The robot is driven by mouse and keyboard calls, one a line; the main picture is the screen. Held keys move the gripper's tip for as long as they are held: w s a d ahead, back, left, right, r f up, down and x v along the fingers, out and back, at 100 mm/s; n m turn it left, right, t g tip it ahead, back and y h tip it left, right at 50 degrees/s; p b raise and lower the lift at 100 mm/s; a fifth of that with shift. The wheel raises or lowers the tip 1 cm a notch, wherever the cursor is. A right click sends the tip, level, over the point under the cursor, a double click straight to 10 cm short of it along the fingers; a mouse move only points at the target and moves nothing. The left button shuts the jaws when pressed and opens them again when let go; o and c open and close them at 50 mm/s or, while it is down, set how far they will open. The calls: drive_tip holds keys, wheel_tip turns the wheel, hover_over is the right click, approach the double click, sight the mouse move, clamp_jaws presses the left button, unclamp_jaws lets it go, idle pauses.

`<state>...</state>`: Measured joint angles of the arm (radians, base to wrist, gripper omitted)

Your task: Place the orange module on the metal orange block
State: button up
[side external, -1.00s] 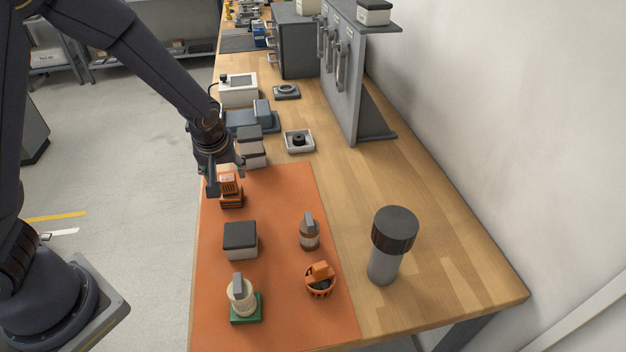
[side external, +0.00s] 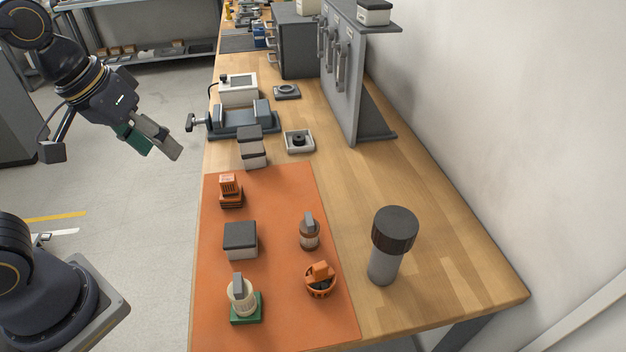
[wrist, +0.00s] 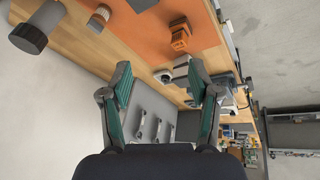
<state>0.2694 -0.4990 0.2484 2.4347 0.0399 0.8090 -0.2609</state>
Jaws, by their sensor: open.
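The orange module (side external: 229,183) sits upright on top of the ribbed, darker orange metal block (side external: 231,202) near the left edge of the orange mat (side external: 275,205). The stack also shows near the top of the wrist view, with the module (wrist: 178,29) and the block (wrist: 181,41) touching. My gripper (side external: 158,146) is open and empty, up and left of the stack, beyond the table's left edge. Its spread fingers (wrist: 160,72) show in the wrist view with nothing held between them.
On the mat are a grey-lidded box (side external: 240,241), a small brown jar (side external: 309,236), an orange basket (side external: 320,285) and a cream container on a green base (side external: 245,312). A dark-capped cylinder (side external: 385,265) stands right. Stacked boxes (side external: 252,155) and a vise (side external: 240,122) are behind.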

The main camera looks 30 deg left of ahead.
drive_tip(key=s, duration=0.1)
drive_tip(key=s+r+m, duration=0.1)
drive_tip(key=s+r+m+t+y, duration=0.1)
drive_tip(key=s, duration=0.1)
drive_tip(key=shift+s+a+r, duration=0.1)
drive_tip(key=shift+a+r, duration=0.1)
drive_tip(key=shift+r, duration=0.05)
idle(1.0)
